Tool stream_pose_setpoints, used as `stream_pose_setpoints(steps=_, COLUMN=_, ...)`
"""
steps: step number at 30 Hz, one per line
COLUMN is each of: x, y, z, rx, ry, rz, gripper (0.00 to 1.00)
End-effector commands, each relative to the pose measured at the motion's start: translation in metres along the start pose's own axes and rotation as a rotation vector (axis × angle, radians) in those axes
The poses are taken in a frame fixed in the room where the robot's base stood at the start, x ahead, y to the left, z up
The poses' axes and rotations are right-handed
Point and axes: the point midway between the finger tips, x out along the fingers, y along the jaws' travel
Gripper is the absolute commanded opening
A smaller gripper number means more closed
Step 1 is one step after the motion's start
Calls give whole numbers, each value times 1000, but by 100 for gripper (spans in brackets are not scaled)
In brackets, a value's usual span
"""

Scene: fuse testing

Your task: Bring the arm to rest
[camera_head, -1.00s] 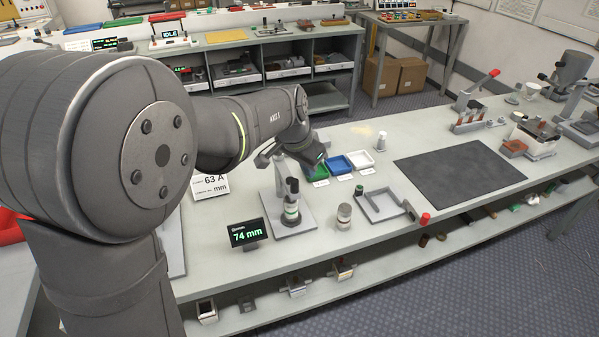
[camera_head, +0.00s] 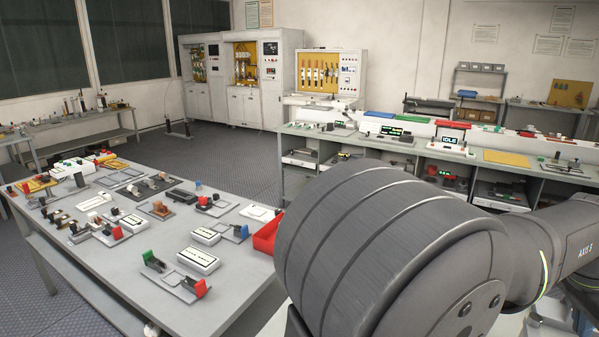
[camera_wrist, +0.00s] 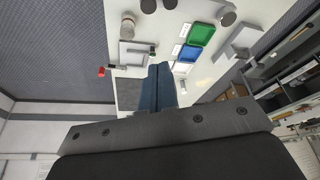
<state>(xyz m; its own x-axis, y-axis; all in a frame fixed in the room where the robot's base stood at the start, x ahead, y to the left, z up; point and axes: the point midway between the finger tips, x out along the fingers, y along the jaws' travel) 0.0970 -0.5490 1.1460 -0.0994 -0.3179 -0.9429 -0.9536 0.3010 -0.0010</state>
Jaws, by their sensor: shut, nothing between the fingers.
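My gripper (camera_wrist: 158,68) shows in the wrist view, its two dark fingers pressed together with nothing between them. It hangs above a pale bench, apart from the things there. A green tray (camera_wrist: 202,34) and a blue tray (camera_wrist: 189,53) lie to the right of the fingertips. A grey frame (camera_wrist: 124,55) with a red-tipped handle (camera_wrist: 102,72) lies to the left. In the head view my arm fills the lower right, and the gripper is outside the picture.
In the head view, a grey table (camera_head: 110,268) at left carries several fuse holders, white boxes and a red bin (camera_head: 266,236). A back bench (camera_head: 400,148) carries displays, one reading IDLE (camera_head: 449,140). In the wrist view, a metal cylinder (camera_wrist: 127,25) stands beyond the grey frame.

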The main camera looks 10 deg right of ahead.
Motion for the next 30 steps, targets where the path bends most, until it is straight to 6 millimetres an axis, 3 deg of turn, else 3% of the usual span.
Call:
stream_pose_setpoints(steps=5, x=14, y=1, z=0, rx=0, ry=-2, rz=2, gripper=0)
stream_pose_setpoints(steps=17, x=91, y=3, z=1, rx=0, ry=-4, rz=3, gripper=0)
stream_pose_setpoints(steps=19, x=98, y=2, z=11, rx=-1, ry=-4, rz=2, gripper=0)
stream_pose_setpoints(steps=24, x=89, y=0, z=31, rx=-1, ry=-1, rz=-1, gripper=0)
stream_pose_setpoints(steps=30, x=86, y=0, z=40, rx=-1, ry=-3, rz=1, gripper=0)
